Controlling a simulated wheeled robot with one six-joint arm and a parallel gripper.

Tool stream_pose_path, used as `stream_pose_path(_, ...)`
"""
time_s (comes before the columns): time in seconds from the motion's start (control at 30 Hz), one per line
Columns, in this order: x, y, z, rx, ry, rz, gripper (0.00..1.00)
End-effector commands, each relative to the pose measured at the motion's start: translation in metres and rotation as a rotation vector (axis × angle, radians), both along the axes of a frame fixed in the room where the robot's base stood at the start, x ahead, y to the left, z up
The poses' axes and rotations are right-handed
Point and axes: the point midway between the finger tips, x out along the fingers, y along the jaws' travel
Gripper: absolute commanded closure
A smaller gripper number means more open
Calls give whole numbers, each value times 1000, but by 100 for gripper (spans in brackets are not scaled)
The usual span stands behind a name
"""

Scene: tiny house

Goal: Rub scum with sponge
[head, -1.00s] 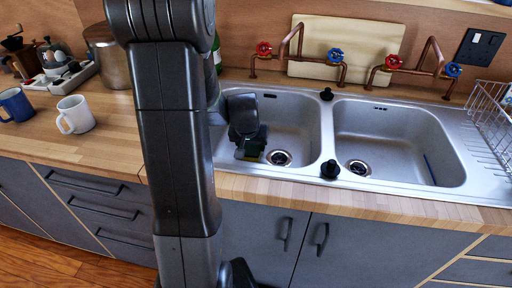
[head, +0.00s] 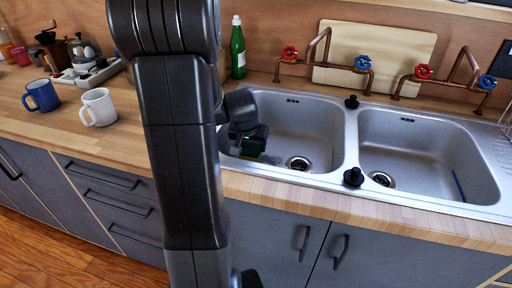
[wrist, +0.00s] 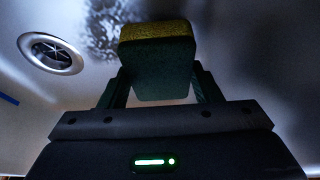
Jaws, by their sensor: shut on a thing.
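My gripper (head: 250,145) is low inside the left sink basin (head: 318,125), left of its drain. In the wrist view, my gripper (wrist: 157,85) is shut on a sponge (wrist: 160,68) with a yellow layer and a dark green layer. The scum (wrist: 103,28) is a dark speckled patch on the basin surface, just beyond and left of the sponge, partly hidden by it. In the head view the scum is a faint dark patch (head: 268,159) beside the gripper. I cannot tell whether the sponge touches it.
The drain (wrist: 50,53) lies left of the scum in the wrist view. The right basin (head: 415,150) is beside the left one, with a black plug (head: 353,177) near the divider. Taps (head: 330,60) stand behind. A green bottle (head: 237,50) and mugs (head: 98,107) stand left.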

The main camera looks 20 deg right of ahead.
Motion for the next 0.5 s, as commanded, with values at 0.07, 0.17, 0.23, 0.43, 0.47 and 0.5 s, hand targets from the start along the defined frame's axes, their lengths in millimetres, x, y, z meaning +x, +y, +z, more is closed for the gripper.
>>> stream_pose_path(0.07,1,-1,1,0,0,-1,61)
stream_pose_path(0.17,6,-4,2,0,1,-1,61)
stream_pose_path(0.23,10,-8,3,0,0,-2,61)
stream_pose_path(0.43,20,-16,3,1,0,-2,61)
stream_pose_path(0.47,20,-17,3,1,0,-2,61)
stream_pose_path(0.5,20,-18,3,1,-1,-3,61)
